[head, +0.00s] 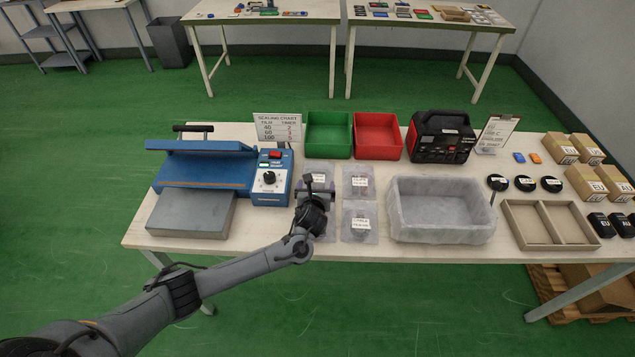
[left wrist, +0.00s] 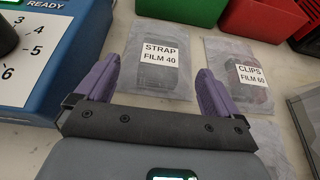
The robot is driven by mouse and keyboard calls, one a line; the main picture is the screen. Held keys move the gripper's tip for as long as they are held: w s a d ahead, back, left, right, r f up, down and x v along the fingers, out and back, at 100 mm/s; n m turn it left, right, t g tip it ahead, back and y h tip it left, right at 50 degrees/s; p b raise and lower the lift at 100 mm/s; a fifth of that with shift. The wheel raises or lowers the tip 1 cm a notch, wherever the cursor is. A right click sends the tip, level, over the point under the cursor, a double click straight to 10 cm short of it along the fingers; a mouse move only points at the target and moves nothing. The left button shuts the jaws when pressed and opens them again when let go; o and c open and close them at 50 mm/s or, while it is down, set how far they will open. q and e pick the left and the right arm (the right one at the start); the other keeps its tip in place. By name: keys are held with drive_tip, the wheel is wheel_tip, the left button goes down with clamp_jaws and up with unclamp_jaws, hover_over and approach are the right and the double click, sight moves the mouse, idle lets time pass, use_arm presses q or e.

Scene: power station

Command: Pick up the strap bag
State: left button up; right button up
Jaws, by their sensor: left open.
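The strap bag is a clear flat pouch with a dark item and a label reading STRAP FILM 40. It lies flat on the table in the left wrist view (left wrist: 160,72) and shows partly behind my gripper in the head view (head: 319,170). My left gripper (head: 316,190) is open and empty over the bag's near part. In the left wrist view its two purple fingers (left wrist: 158,68) stand on either side of the bag, apart from each other. Whether the fingertips touch the table, I cannot tell. My right gripper is not in view.
The clips bag (head: 358,182) lies just right of the strap bag, with another labelled bag (head: 360,222) nearer the front. The blue sealer (head: 205,170) stands close on the left. Green (head: 328,135) and red (head: 379,136) bins stand behind. A lined grey bin (head: 440,212) is right.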

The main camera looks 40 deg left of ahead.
sight(317, 179)
use_arm(q)
drive_tip(key=b+x, duration=0.1)
drive_tip(key=x, duration=0.2)
drive_tip(key=shift+w+a+f, duration=0.15)
drive_tip(key=shift+w+f, duration=0.05)
drive_tip(key=shift+w+a+f+b, duration=0.2)
drive_tip(key=shift+w+a+b, duration=0.15)
drive_tip(key=shift+w, duration=0.15)
drive_tip(key=c, duration=1)
drive_tip(key=shift+r, duration=0.1)
drive_tip(key=shift+c, duration=0.2)
